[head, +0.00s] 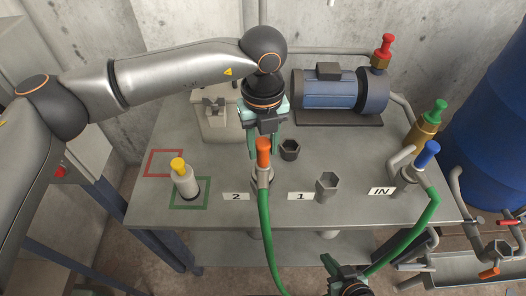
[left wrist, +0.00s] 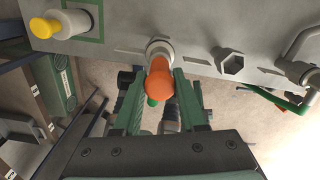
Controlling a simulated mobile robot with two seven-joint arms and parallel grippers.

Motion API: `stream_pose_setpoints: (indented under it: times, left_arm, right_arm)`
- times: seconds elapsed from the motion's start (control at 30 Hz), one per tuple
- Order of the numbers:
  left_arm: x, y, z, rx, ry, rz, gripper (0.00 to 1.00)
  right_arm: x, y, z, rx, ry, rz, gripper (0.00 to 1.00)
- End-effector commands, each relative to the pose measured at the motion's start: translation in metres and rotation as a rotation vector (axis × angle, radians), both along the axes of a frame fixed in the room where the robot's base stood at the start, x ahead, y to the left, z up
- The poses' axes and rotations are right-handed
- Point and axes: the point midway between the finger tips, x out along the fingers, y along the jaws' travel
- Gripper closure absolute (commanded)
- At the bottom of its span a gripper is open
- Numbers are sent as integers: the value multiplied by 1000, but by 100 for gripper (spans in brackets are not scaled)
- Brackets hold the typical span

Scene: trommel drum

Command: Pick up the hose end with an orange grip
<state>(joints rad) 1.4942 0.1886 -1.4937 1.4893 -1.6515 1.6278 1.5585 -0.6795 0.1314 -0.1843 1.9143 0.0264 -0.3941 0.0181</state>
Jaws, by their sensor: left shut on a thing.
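The hose end with the orange grip (head: 263,148) stands upright at the label 2 (head: 236,196) on the grey table, and a green hose (head: 267,235) runs from it over the front edge. My left gripper (head: 264,148) comes down from above and is shut on the orange grip. In the left wrist view the orange grip (left wrist: 160,82) lies between the two green fingers, with its lower end at a pale round collar (left wrist: 159,48) on the table. Whether it is lifted off its seat, I cannot tell. My right gripper (head: 334,268) shows partly at the bottom edge; its jaws are unclear.
A yellow-topped cylinder (head: 184,182) stands at the left by a green square. An empty hexagonal socket (head: 327,186) is by label 1, a dark one (head: 290,150) behind. A blue-gripped hose end (head: 427,155) is at IN. A blue pump (head: 335,90) stands at the back.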

Motion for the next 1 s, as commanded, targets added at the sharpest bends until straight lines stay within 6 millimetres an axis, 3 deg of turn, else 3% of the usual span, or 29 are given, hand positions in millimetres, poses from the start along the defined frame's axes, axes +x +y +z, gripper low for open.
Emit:
stream_pose_setpoints:
  times: [0.07, 0.37, 0.5, 0.7, 1.0]
  left_arm:
    - [-1, -3, 14, -3, -5, -4, 100]
    - [-31, -50, 74, -2, -5, -7, 100]
    - [-51, -80, 88, -1, -2, -7, 100]
    - [-68, -107, 103, -1, -1, -3, 100]
    - [-76, -119, 110, -2, 0, 0, 100]
  right_arm:
    - [0, 0, -2, 0, 0, 0, 100]
    - [0, 0, -11, 0, 0, 0, 100]
    - [0, 1, -15, 0, 5, 2, 100]
    - [0, 3, -17, 3, 10, 6, 100]
    - [4, 5, -12, 7, -2, 8, 100]
